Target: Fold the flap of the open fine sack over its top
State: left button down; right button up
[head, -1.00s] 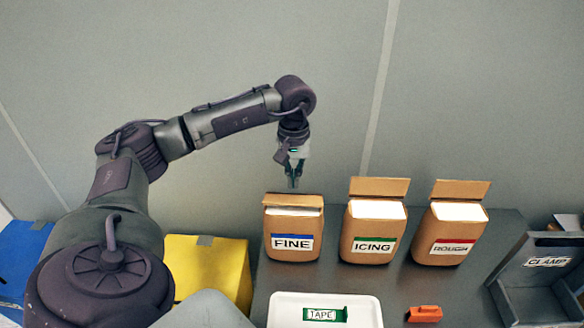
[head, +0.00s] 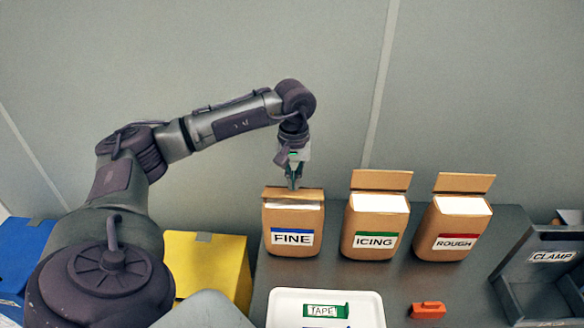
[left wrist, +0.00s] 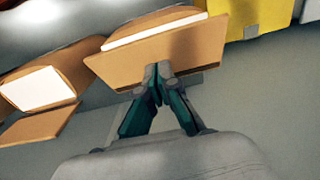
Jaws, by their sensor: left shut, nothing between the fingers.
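The fine sack (head: 291,222) is a brown sack with a blue-striped FINE label, upright at the left of the row on the grey table. Its flap (head: 293,194) tilts forward at the back of the top, and a thin strip of pale contents shows below it. My left gripper (head: 293,186) is shut and empty, pointing down at the flap's back edge. In the left wrist view the shut fingertips (left wrist: 158,92) are against or very near the outer face of the fine sack's flap (left wrist: 130,62). My right gripper is not in view.
The icing sack (head: 375,224) and rough sack (head: 451,228) stand to the right with raised flaps. A yellow box (head: 205,265) is at left.

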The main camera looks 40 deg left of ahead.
pick_arm(q)
jog(key=shift+f+b, duration=0.8)
jog(key=shift+f, duration=0.3)
jog(key=shift+r, duration=0.15)
notch_tip(320, 180, up, 9)
jog(key=p, duration=0.6)
dwell(0.4)
